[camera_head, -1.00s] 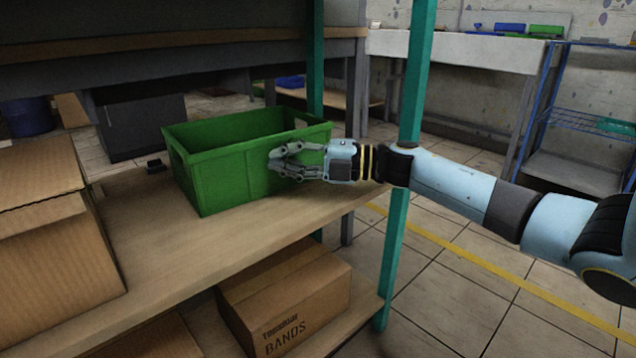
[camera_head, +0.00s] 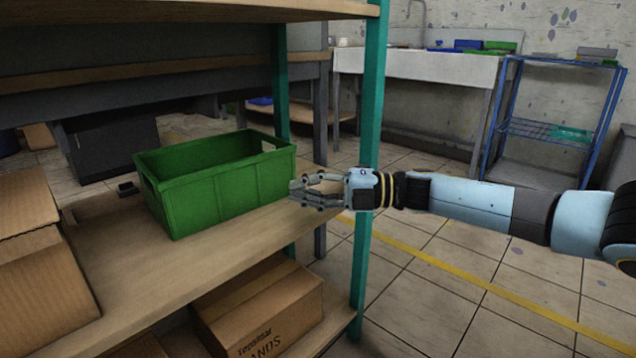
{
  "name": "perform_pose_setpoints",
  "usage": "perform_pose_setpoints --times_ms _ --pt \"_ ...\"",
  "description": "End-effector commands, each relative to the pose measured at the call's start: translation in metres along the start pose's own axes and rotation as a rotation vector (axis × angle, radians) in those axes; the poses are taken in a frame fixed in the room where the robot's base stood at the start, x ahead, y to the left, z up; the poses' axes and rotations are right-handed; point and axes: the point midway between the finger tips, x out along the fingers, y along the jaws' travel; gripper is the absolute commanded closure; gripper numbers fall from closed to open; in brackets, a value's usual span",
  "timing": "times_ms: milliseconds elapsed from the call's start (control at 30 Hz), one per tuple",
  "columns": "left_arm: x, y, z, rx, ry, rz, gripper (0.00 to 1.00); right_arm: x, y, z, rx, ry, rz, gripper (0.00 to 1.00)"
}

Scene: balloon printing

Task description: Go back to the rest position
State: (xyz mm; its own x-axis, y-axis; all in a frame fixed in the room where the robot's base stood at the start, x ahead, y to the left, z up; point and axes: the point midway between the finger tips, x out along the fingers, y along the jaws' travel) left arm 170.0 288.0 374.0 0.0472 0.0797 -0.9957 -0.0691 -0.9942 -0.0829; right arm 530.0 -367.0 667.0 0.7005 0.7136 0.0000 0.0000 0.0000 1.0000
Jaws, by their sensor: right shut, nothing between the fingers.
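My right gripper (camera_head: 297,193) is shut and empty, just right of the green crate's near right corner. Its arm comes in from the right edge and crosses in front of the teal shelf post. The green crate (camera_head: 213,200) stands upright on the wooden shelf board (camera_head: 190,267). I cannot tell whether the fingertips touch the crate or are slightly apart from it. My left gripper is not in view.
A cardboard box (camera_head: 35,270) stands at the left of the shelf, and another box (camera_head: 262,312) lies on the lower level. The teal post (camera_head: 367,130) is close by my right wrist. A blue rack (camera_head: 555,133) stands at the back right. Tiled floor (camera_head: 450,260) is open at the right.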

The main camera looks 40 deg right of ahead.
Motion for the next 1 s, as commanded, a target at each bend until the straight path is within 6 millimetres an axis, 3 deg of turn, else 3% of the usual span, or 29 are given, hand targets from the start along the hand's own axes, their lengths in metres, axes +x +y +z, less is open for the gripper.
perform_pose_setpoints --times_ms 200,467,567,667,767,800,1000 --pt "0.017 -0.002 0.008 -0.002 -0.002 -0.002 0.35 -0.022 0.001 0.000 0.000 0.000 0.000 1.00" --pt "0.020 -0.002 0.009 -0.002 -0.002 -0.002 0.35 -0.025 -0.001 0.000 0.000 0.000 0.000 1.00" --pt "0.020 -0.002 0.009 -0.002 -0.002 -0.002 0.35 -0.028 -0.010 -0.007 0.019 0.000 -0.009 1.00" --pt "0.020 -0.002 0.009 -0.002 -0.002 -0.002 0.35 -0.032 -0.034 -0.029 0.079 -0.005 -0.011 1.00" --pt "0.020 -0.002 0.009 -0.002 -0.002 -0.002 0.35 -0.031 -0.066 -0.071 0.205 -0.045 0.021 1.00" --pt "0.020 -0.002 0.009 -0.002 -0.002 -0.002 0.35 -0.030 -0.085 -0.086 0.295 -0.126 0.030 1.00" --pt "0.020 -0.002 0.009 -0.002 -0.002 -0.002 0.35 -0.053 -0.167 -0.116 0.706 -0.597 -0.024 1.00"
